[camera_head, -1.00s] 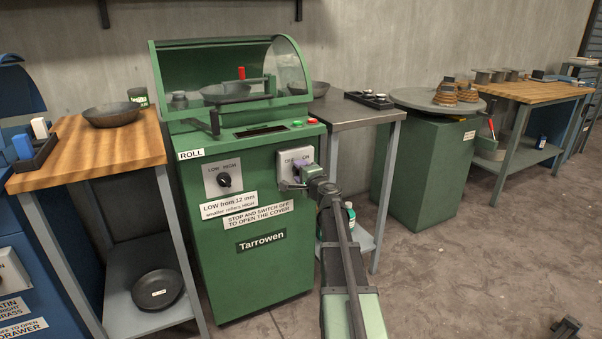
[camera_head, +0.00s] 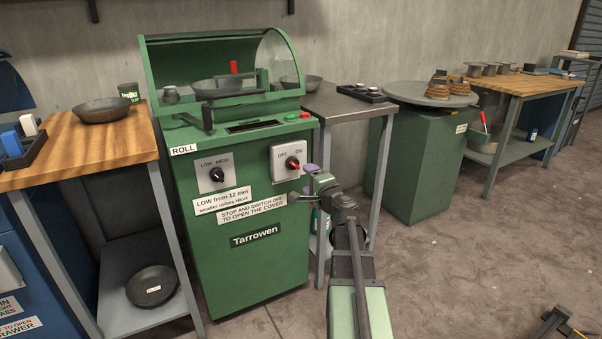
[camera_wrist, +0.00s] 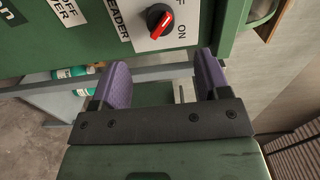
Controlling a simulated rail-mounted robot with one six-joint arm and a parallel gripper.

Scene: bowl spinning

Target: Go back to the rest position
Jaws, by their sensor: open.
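My gripper (camera_head: 308,182) is in front of the green spinning machine's front panel, below and right of the OFF/ON switch. In the wrist view my gripper (camera_wrist: 163,84) shows two purple-padded fingers spread apart with nothing between them. The red-tipped switch knob (camera_head: 293,163) is fully visible on its grey plate, its red pointer turned toward the lower right. The knob also shows in the wrist view (camera_wrist: 159,21), beyond the fingers and apart from them. The green machine (camera_head: 250,265) stands upright with its curved clear cover over a dark bowl (camera_head: 218,87).
A wooden-topped bench (camera_head: 105,143) with a dark pan (camera_head: 103,110) stands at left. A grey side table (camera_head: 340,107) stands close behind my arm. A green pedestal (camera_head: 412,165) and another wooden bench (camera_head: 520,85) are at right. The floor at right is mostly open.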

